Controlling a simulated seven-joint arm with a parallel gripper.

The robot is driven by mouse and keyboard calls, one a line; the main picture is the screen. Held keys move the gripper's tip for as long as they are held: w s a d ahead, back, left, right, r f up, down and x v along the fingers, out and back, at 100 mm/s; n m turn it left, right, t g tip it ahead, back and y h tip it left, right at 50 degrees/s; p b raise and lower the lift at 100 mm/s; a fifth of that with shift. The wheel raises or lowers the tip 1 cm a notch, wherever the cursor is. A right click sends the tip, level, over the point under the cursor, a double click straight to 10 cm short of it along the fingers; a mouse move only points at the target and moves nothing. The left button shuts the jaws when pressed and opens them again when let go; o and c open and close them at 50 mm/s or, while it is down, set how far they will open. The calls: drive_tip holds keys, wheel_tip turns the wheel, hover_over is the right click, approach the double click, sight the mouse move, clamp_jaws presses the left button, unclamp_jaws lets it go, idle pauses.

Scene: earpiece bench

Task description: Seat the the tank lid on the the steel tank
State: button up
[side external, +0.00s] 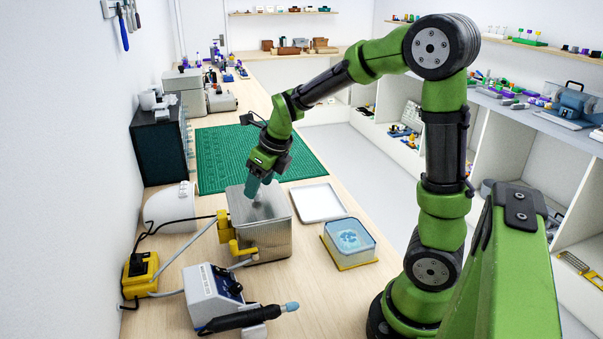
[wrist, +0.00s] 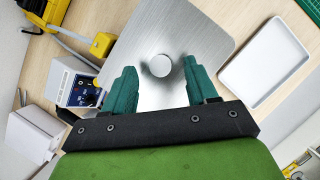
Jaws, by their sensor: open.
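The steel tank (side external: 265,243) is a brushed metal box on the wooden bench in the side external view. The tank lid (side external: 272,204), a flat grey metal plate with a round knob, lies across the tank's top and looks level; I cannot tell whether its edges are fully flush. In the wrist view the lid (wrist: 195,30) fills the middle, with the pale knob between my fingers. My gripper (side external: 253,190) points down just above the lid. It is open, its teal fingers (wrist: 158,66) apart on either side of the knob, with nothing held.
A yellow clamp-like part (side external: 226,232) sits against the tank's left side. A white tray (side external: 318,203) and a clear-lidded tub (side external: 349,240) stand to the right. A blue-and-white control unit (side external: 213,290) with a black handpiece is in front. A green mat (side external: 225,150) lies behind.

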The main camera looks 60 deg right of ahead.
drive_tip(key=s+r+n, duration=0.2)
drive_tip(key=s+r, duration=0.1)
drive_tip(key=r, duration=0.4)
drive_tip(key=s+r+n, duration=0.2)
drive_tip(key=s+r, duration=0.1)
drive_tip(key=r, duration=0.4)
drive_tip(key=s+a+f+n+t+y, duration=0.1)
drive_tip(key=s+a+f+n, duration=0.2)
drive_tip(key=n, duration=1.1)
drive_tip(key=s+a+f+n+t+y, duration=0.1)
drive_tip(key=s+a+f+n, duration=0.2)
drive_tip(key=n, duration=1.1)
drive_tip(key=s+a, duration=0.3)
drive_tip(key=a, duration=0.3)
drive_tip(key=shift+s+a+t, duration=0.2)
drive_tip(key=shift+a+t, duration=0.05)
drive_tip(key=shift+t, duration=0.15)
